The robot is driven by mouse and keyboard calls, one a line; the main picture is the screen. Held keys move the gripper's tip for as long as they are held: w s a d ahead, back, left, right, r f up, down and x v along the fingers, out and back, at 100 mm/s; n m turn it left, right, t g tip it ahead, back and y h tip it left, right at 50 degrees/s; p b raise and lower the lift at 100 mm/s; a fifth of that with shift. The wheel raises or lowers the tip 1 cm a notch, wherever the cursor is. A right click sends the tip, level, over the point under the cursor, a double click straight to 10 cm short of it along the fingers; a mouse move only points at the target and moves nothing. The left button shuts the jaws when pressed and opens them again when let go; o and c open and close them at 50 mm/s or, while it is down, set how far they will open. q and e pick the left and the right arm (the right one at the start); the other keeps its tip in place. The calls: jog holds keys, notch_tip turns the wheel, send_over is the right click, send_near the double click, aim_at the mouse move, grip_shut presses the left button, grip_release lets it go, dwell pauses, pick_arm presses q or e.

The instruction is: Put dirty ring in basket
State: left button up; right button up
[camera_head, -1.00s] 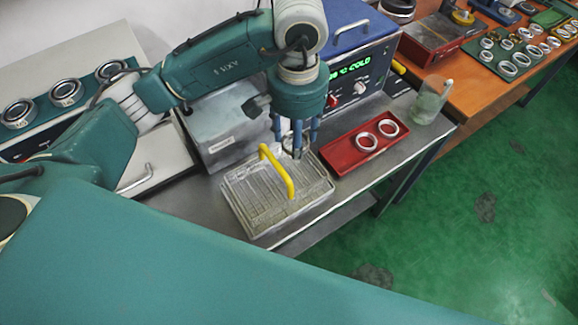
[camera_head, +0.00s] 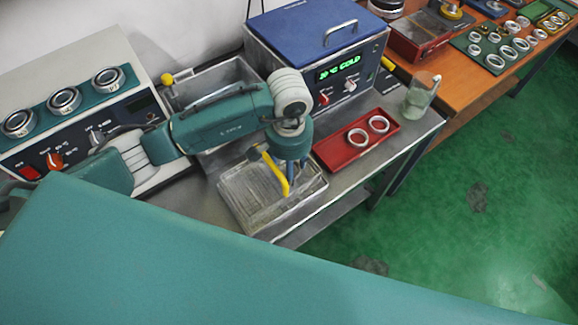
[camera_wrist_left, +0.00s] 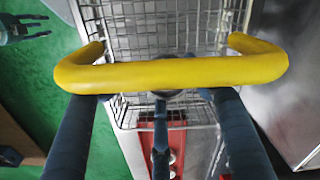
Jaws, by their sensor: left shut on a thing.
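The wire basket (camera_head: 262,212) stands on the metal bench, with its yellow handle (camera_head: 282,182) arching over it; the handle also crosses the left wrist view (camera_wrist_left: 170,73). My left gripper (camera_head: 291,178) is over the basket, right beside the handle, fingers pointing down. In the left wrist view its fingers (camera_wrist_left: 160,105) reach behind the handle, around a small dark grey piece (camera_wrist_left: 176,94), seemingly the dirty ring; most of it is hidden. My right gripper (camera_wrist_left: 38,27) shows at the top left of that view, fingers apart and empty, over the floor.
A red tray (camera_head: 336,154) with two clean-looking rings is right of the basket. Behind are a blue-lidded heater box (camera_head: 318,35) and a metal tank (camera_head: 203,82). A glass beaker (camera_head: 421,96) stands near the bench's right end. A device with several rings (camera_head: 65,100) is at left.

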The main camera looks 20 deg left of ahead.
pick_arm(q)
jog(key=shift+f, duration=0.2)
jog(key=o, duration=1)
jog(key=shift+c, duration=0.2)
jog(key=shift+r, duration=0.1)
